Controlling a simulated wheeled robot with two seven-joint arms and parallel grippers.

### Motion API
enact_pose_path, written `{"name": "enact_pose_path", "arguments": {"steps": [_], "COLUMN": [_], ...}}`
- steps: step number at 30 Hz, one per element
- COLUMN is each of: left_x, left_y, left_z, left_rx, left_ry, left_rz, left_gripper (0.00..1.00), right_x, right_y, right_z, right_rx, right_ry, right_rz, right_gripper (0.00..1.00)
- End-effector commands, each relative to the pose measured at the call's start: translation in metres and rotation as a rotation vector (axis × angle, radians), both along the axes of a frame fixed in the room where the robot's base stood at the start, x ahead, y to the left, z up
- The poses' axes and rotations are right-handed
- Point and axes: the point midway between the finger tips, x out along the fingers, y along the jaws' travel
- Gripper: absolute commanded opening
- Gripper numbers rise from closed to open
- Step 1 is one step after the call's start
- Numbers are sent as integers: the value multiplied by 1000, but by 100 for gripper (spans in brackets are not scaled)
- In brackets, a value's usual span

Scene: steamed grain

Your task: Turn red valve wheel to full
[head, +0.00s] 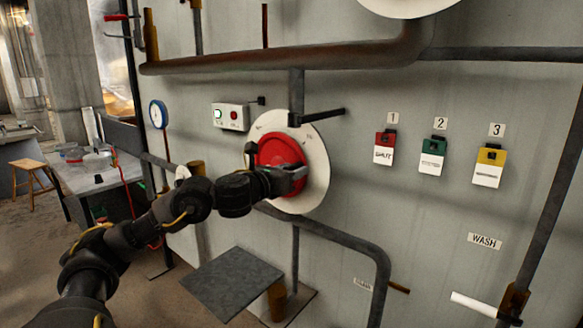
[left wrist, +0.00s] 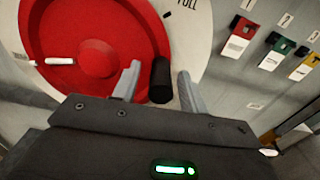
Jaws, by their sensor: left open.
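The red valve wheel (head: 278,150) sits on a round white dial plate (head: 318,160) on the grey wall panel. In the left wrist view the wheel (left wrist: 95,58) fills the upper left, with a white pointer mark (left wrist: 55,61) on its left side. The word FULL (left wrist: 187,5) is printed on the plate at the top. A black handle knob (left wrist: 161,82) stands at the wheel's right edge. My left gripper (head: 298,176) is at the wheel's lower right. Its open fingers (left wrist: 160,72) stand on either side of the knob, with gaps visible. My right gripper is out of view.
A thick brown pipe (head: 280,57) runs above the wheel, and a grey pipe (head: 345,236) bends below it. A control box (head: 230,117) and a blue gauge (head: 158,114) are to the left. Red, green and yellow tagged locks (head: 432,148) hang to the right. A dark platform (head: 232,283) is below.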

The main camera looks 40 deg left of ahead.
Motion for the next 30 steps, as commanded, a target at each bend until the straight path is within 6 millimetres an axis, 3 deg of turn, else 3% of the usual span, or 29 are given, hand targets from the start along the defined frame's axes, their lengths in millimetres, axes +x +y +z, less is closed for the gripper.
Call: {"name": "enact_pose_path", "arguments": {"steps": [8, 18, 30], "left_x": [1, 1, 10], "left_y": [0, 0, -4], "left_z": [0, 0, 5], "left_rx": [-1, -1, -30], "left_ry": [-1, -1, -4], "left_rz": [0, 0, -8], "left_gripper": [43, 0, 0], "right_x": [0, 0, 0], "right_y": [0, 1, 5], "right_z": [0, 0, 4], "right_rx": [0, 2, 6], "right_ry": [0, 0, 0], "right_rz": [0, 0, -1], "right_gripper": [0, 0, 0]}}
